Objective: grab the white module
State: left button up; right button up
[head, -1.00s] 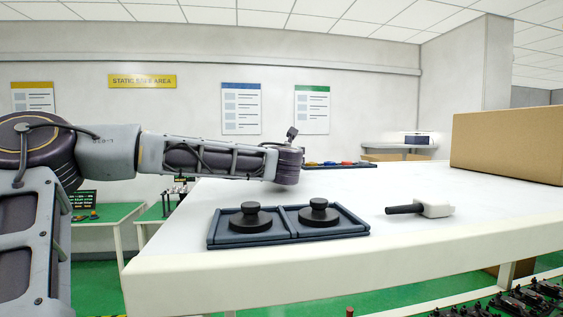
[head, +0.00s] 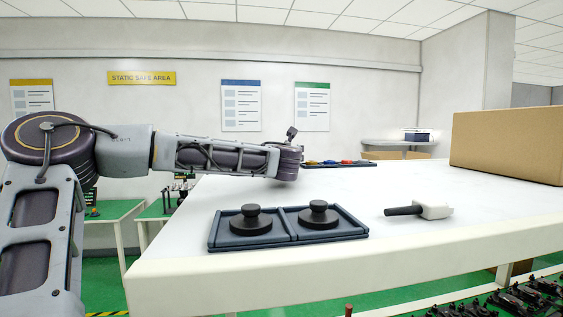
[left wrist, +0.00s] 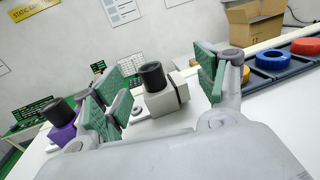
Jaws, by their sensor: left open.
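In the left wrist view, a whitish block-shaped module (left wrist: 166,100) with a black cylinder on top stands on the white table, between the fingers of my left gripper (left wrist: 160,88). The green-padded fingers are open, one to each side of it, and nothing is held. I cannot tell whether the pads touch it. A purple module (left wrist: 62,135) with a black cylinder stands to the left, outside the fingers. In the head view my left arm hides the gripper and this module. My right gripper is in neither view.
On the white table (head: 400,185) are a dark two-part tray (head: 290,238) with two black knobs and a white-and-black piece (head: 434,210) lying down. A tray of coloured rings (head: 340,163) is behind; a cardboard box (head: 508,145) stands right.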

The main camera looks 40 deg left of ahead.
pick_arm(q)
jog(key=p+x, duration=0.1)
jog(key=x, duration=0.2)
jog(key=shift+w+a, duration=0.35)
jog(key=shift+w, duration=0.05)
jog(key=c, duration=1.1)
jog(key=shift+r, duration=0.15)
jog(key=shift+s+d+r+b, duration=0.1)
jog(key=shift+r+b, duration=0.4)
jog(key=shift+r, duration=1.2)
jog(key=shift+v, duration=0.9)
jog(key=b+v, duration=0.4)
jog(key=v, duration=1.2)
jog(key=shift+f, duration=0.1)
